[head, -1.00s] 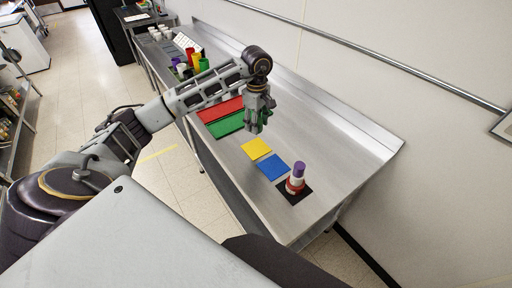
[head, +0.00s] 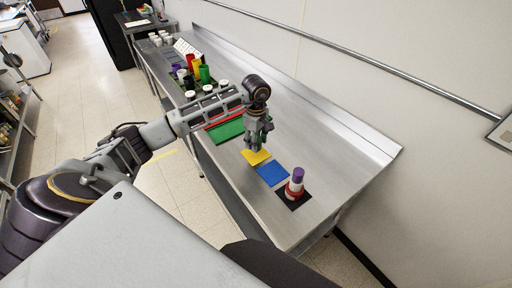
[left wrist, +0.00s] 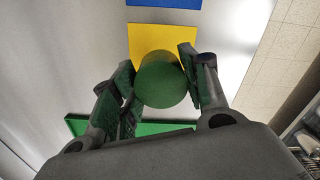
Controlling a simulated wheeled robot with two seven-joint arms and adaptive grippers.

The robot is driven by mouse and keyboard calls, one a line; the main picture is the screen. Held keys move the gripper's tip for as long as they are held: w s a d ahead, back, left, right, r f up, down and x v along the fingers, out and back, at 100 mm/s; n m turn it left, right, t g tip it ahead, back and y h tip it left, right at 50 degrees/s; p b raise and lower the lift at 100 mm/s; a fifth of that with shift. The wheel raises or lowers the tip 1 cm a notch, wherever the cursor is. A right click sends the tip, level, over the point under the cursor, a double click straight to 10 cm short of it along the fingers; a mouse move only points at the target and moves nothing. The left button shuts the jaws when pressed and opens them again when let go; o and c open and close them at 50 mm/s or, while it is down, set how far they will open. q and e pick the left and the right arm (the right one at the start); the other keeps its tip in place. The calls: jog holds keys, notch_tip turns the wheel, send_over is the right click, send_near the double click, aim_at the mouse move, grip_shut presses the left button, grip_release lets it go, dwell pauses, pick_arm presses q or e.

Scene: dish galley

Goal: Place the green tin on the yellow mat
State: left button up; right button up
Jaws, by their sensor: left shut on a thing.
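The green tin (left wrist: 161,80) is held between the fingers of my left gripper (left wrist: 160,82) in the left wrist view. In the head view my left gripper (head: 257,146) hangs over the far part of the yellow mat (head: 255,157), and the tin is hard to make out there. In the left wrist view the yellow mat (left wrist: 163,36) shows behind the tin, which overlaps it. I cannot tell whether the tin touches the mat. My right gripper is not in view.
A blue mat (head: 272,174) lies beside the yellow one. Past it, a black mat (head: 294,203) bears a stacked red, white and purple pile (head: 296,184). Green (head: 226,131) and red mats lie behind my left arm. Several colored cups and tins stand farther back. The wall side of the counter is clear.

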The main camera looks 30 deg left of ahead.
pick_arm(q)
jog(key=shift+f+p, duration=0.35)
jog(key=shift+f, duration=1.5)
jog(key=shift+f, duration=0.15)
jog(key=o, duration=1.1)
jog(key=shift+r, duration=0.2)
jog(key=shift+r, duration=0.7)
notch_tip(320, 180, up, 8)
jog(key=shift+r+b, duration=0.15)
jog(key=shift+b, duration=0.85)
jog(key=shift+r, duration=1.1)
